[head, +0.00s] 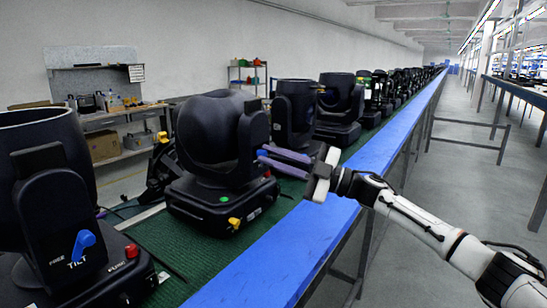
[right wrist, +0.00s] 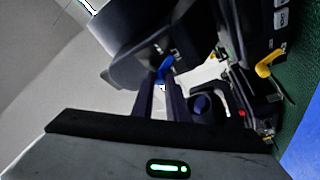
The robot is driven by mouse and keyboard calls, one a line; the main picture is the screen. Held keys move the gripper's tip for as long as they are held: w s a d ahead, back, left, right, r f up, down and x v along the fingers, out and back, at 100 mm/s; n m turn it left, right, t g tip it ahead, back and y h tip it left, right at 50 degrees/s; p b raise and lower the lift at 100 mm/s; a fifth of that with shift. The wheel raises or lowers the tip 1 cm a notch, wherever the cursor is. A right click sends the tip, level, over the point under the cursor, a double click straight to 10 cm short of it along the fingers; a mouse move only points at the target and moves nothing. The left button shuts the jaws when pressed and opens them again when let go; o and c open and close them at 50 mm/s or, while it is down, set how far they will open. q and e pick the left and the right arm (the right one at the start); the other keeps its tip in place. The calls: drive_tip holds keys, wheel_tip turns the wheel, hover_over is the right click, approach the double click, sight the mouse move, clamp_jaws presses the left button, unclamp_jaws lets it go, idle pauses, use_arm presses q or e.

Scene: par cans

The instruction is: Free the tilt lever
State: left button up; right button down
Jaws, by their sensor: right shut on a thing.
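A black moving-head lamp (head: 215,145) stands on the green belt in the middle of the head view. My right gripper (head: 260,158) reaches from the right to the side of its yoke, with long purple fingers close together. In the right wrist view, a small blue lever (right wrist: 166,67) on the yoke is at the fingertips (right wrist: 160,84), and the fingers are shut on it. A nearer lamp (head: 40,185) at the left shows a like blue lever (head: 83,243) marked TILT and FREE. My left gripper is not in view.
The lamp's base has a yellow lever (head: 234,222), also in the right wrist view (right wrist: 268,64). More lamps stand in a row along the green belt (head: 215,245). A blue rail (head: 285,245) edges the belt.

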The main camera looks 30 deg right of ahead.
drive_tip(key=c, duration=1.7)
unclamp_jaws()
drive_tip(key=shift+c, duration=0.2)
drive_tip(key=b+v, duration=0.3)
drive_tip(key=v, duration=0.7)
drive_tip(key=shift+s, duration=0.2)
